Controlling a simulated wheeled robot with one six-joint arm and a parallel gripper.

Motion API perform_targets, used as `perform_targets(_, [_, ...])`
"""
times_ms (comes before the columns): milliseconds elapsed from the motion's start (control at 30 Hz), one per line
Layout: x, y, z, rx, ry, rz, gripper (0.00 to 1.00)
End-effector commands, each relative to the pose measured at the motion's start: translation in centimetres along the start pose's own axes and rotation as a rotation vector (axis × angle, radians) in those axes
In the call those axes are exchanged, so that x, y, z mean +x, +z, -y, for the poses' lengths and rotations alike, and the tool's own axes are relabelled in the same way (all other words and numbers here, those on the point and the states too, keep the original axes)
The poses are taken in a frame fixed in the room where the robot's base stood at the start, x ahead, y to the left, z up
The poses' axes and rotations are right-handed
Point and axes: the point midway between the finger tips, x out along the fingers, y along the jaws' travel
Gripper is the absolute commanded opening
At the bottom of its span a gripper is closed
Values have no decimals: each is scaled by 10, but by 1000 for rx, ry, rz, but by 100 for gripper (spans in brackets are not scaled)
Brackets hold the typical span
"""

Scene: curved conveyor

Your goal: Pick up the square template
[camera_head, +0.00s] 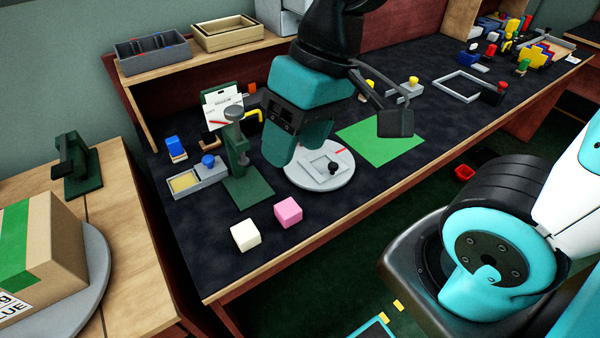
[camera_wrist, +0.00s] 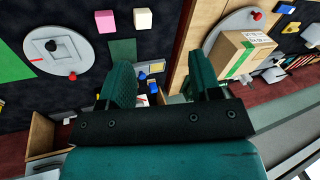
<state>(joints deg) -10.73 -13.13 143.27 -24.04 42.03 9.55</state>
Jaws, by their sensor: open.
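A light grey square plate with an opening and a black knob (camera_head: 333,168), which looks like the square template, lies on a round pale disc (camera_head: 300,178) on the dark bench. A thin red piece lies at its edge. In the wrist view the plate (camera_wrist: 58,38) shows at the upper left, on the disc (camera_wrist: 77,62). My gripper (camera_head: 298,150) is open and empty above the bench, and in the head view its fingers overlap the disc's back edge. In the wrist view my gripper (camera_wrist: 162,82) has its fingers wide apart, with the plate left of them.
A green sheet (camera_head: 381,141) lies right of the disc. A pink cube (camera_head: 288,211) and a white cube (camera_head: 245,235) stand in front. A dark green press (camera_head: 237,150) stands left of my gripper. Another grey square frame (camera_head: 438,84) lies farther right. A cardboard box (camera_head: 55,250) is at lower left.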

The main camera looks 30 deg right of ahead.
Motion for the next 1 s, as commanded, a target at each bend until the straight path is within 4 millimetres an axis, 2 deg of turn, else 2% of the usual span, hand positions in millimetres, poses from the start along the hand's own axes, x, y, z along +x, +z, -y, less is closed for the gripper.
perform_targets(100, [19,-40,-68,480,86,-15,58])
perform_targets(167, [27,-56,-109,754,134,-34,58])
perform_targets(200, [32,-64,-136,929,165,-49,58])
perform_targets(300, [43,-74,-198,1321,233,-95,58])
perform_targets(433, [52,-75,-255,1675,295,-150,58])
perform_targets(533, [58,-73,-276,1811,319,-174,58])
perform_targets(667, [76,-70,-286,1853,327,-179,58])
perform_targets(1000, [148,-60,-306,1846,326,-177,58])
